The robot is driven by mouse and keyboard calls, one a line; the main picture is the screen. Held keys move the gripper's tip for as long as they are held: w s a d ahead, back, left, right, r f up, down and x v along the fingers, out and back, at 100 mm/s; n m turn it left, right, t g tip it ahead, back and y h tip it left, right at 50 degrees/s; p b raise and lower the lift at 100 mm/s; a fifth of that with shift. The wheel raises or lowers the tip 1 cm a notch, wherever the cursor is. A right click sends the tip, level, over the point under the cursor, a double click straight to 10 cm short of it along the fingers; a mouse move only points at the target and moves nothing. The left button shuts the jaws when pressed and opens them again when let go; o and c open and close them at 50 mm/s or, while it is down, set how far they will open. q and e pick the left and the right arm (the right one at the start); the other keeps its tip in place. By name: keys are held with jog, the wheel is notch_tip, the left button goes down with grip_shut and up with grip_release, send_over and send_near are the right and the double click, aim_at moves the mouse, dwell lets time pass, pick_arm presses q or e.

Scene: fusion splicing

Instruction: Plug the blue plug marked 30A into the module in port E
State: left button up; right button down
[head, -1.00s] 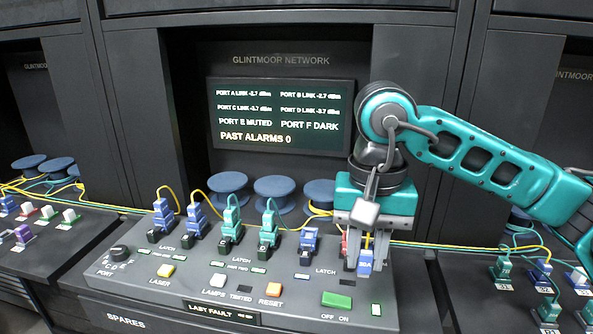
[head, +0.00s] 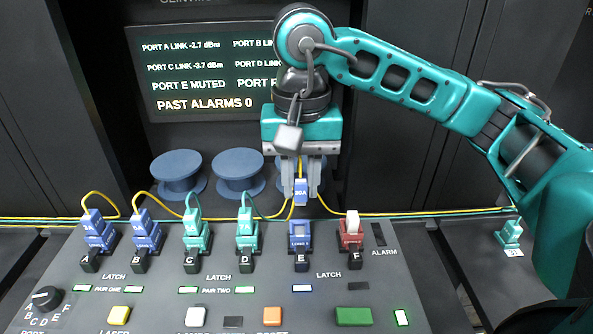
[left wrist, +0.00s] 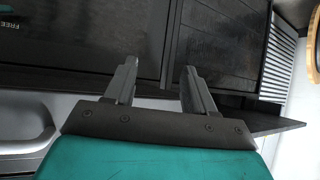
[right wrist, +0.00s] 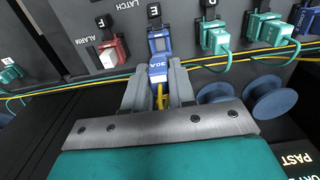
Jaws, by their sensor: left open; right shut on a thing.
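The blue plug marked 30A (head: 301,192) is held between the fingers of my right gripper (head: 301,180), its yellow cable behind it. The plug hangs above and behind the blue module (head: 300,232) in port E. In the right wrist view the plug (right wrist: 158,68) lies in line with the port E module (right wrist: 157,43); I cannot tell there how far apart they are. In the head view a gap separates them. The module's latch (head: 301,262) is black, below it. My left gripper (left wrist: 158,88) is open and empty, away from the panel.
Ports A and B hold blue plugs (head: 95,228), C and D teal plugs (head: 246,228). A red module with a white piece (head: 351,230) stands at port F, right of E. Blue spools (head: 238,170) stand behind. The screen (head: 215,75) reads PORT E MUTED.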

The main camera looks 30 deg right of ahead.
jog(key=shift+f+b, duration=1.35)
jog(key=shift+f, duration=1.45)
jog(key=shift+b, duration=0.3)
jog(key=shift+b, duration=0.55)
jog(key=shift+f+b, duration=0.55)
jog(key=shift+b, duration=0.05)
